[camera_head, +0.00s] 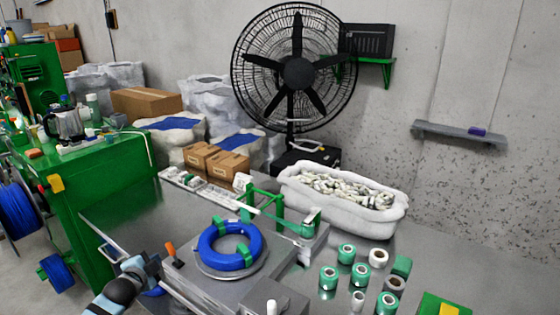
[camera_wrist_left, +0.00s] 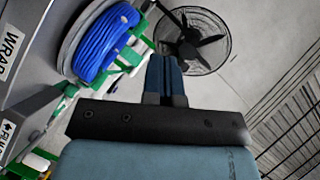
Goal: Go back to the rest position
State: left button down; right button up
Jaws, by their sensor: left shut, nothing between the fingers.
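My left gripper (camera_head: 150,265) is low at the left of the steel table in the head view, beside the winding machine. In the left wrist view its dark blue fingers (camera_wrist_left: 166,75) are together, with nothing between them. The blue cable coil (camera_head: 230,246), with green clips, lies on a round grey plate on the machine. It also shows at the upper left of the left wrist view (camera_wrist_left: 103,42), apart from the fingers. My right gripper is not in view.
Green and white tape rolls (camera_head: 346,253) stand right of the machine. A white tub (camera_head: 345,199) of pale material and small cardboard boxes (camera_head: 228,164) stand behind it. A green bench (camera_head: 105,190) is at left. A black fan (camera_head: 298,74) stands at the back.

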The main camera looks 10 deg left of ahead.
pick_arm(q)
jog(key=s+d+f+n+g+h+p, duration=0.1)
jog(key=s+d+f+p, duration=0.15)
jog(key=s+d, duration=0.4)
jog(key=s+d+f+n+g+h+p, duration=0.1)
jog(key=s+d+f+n+p, duration=0.15)
jog(key=s+d, duration=0.4)
jog(key=s+d+r+n+h+p, duration=0.1)
jog(key=s+d+n+p, duration=0.1)
jog(key=s+d, duration=0.6)
jog(key=s+d+r+n+g+h+p, duration=0.1)
jog(key=s+d+n+h+p, duration=0.1)
jog(key=s+d, duration=0.5)
jog(key=s+p, duration=0.1)
jog(key=s, duration=0.2)
jog(key=shift+d+r+n+p, duration=0.3)
jog(key=shift+d+n+p, duration=0.05)
jog(key=shift+p, duration=0.05)
